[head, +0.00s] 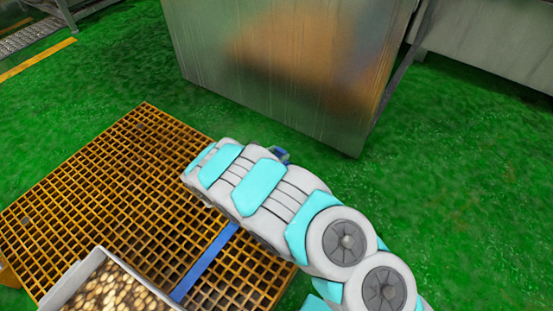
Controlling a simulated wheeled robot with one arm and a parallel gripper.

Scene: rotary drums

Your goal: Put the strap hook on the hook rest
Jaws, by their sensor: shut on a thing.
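My arm (262,185) reaches in from the lower right and covers the middle of the view. The fingers of my gripper do not show; they are hidden by the arm or out of sight. A flat blue strap (205,262) runs across the orange grating from the lower left and passes out of sight under the arm. A small dark blue piece (280,155) shows at the arm's far edge; I cannot tell whether it is part of the strap hook. I cannot make out the strap hook or the hook rest.
The orange grating (120,140) covers the left side. A light bin (70,285) with round tan pieces stands at the lower left. A large metal cabinet or panel (290,60) stands at the back. Green floor (450,180) is clear on the right.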

